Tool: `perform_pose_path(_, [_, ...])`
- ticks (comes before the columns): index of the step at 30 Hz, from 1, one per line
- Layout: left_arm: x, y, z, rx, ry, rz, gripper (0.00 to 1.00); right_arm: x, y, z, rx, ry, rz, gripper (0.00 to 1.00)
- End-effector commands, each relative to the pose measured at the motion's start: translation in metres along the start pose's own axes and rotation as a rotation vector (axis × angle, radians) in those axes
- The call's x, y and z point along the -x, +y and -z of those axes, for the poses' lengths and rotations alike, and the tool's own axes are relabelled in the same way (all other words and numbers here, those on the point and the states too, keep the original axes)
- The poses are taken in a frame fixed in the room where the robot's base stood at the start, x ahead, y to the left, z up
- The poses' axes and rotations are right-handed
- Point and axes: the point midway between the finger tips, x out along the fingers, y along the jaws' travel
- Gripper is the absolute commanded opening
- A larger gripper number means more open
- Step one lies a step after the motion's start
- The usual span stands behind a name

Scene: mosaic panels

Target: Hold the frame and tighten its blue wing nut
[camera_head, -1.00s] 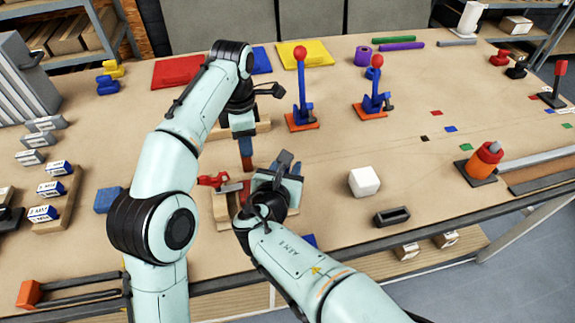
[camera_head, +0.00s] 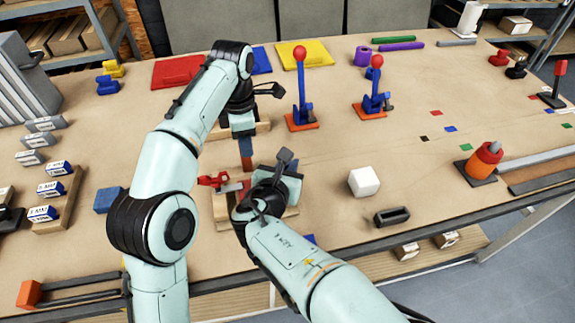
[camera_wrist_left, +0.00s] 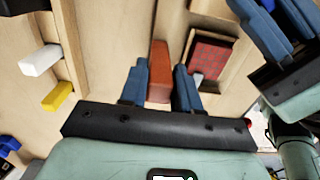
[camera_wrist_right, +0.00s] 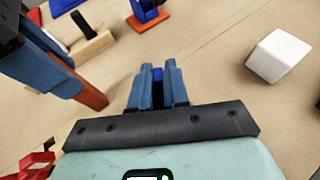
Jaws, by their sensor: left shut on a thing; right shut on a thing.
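The wooden frame (camera_head: 222,207) lies near the table's front edge, partly hidden under my right arm. Its red-brown bar (camera_head: 246,163) shows beneath my left gripper (camera_head: 244,149). In the left wrist view, the left fingers (camera_wrist_left: 160,86) stand on either side of this bar (camera_wrist_left: 160,60), beside a red mosaic panel (camera_wrist_left: 210,62). My right gripper (camera_wrist_right: 157,88) is nearly closed on a small dark blue piece, seemingly the blue wing nut (camera_wrist_right: 157,76). My right wrist hides that nut in the head view, and its seating on the frame is not visible.
A white block (camera_head: 364,182) and a dark slotted block (camera_head: 392,216) lie right of my right gripper. Two toggle clamps with red knobs (camera_head: 300,95) (camera_head: 374,92) stand behind. A red clamp (camera_head: 212,180) sits by the frame. The table's middle right is mostly clear.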

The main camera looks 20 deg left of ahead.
Motion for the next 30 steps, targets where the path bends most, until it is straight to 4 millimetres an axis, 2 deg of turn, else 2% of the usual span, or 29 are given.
perform_pose_path(8, [0.001, 0.0, 0.0, 0.0, 0.0, 0.001, 0.0, 0.0, -0.002, -0.001, -0.074, -0.002, 0.169, 0.0])
perform_pose_path(30, [0.0, -0.001, 0.0, -0.001, 0.001, 0.003, 0.0, 0.004, -0.012, 0.002, -0.332, -0.003, 0.781, 0.0])
